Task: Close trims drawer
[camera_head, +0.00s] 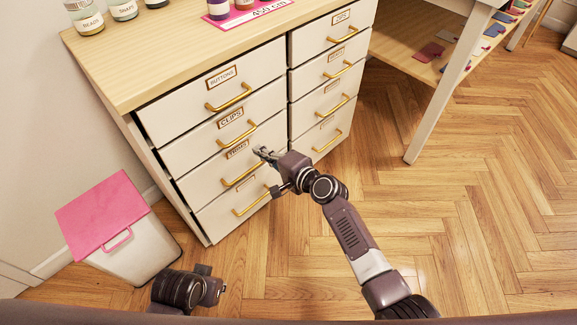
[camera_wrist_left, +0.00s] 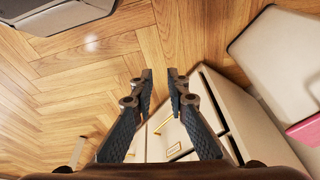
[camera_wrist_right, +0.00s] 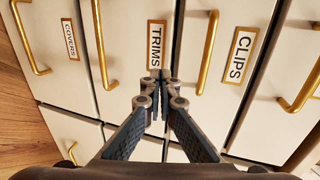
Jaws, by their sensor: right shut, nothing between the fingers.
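The trims drawer (camera_head: 222,183) is in the left column of the pale cabinet, third from the top, with a gold handle. Its TRIMS label (camera_wrist_right: 156,44) shows plainly in the right wrist view. The drawer looks almost flush, with a narrow dark gap beside the clips drawer; I cannot tell if it is fully in. My right gripper (camera_head: 264,153) is shut and empty, in front of this drawer's right part. In the right wrist view its fingertips (camera_wrist_right: 170,80) are just below the label; contact is unclear. My left gripper (camera_wrist_left: 160,73) is open and empty, low above the floor.
The clips drawer (camera_head: 205,146) is above and the covers drawer (camera_wrist_right: 55,42) below. A white bin with a pink lid (camera_head: 103,212) stands left of the cabinet. Jars stand on the cabinet top (camera_head: 165,60). A table leg (camera_head: 440,95) is at the right; the wooden floor (camera_head: 480,220) is clear.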

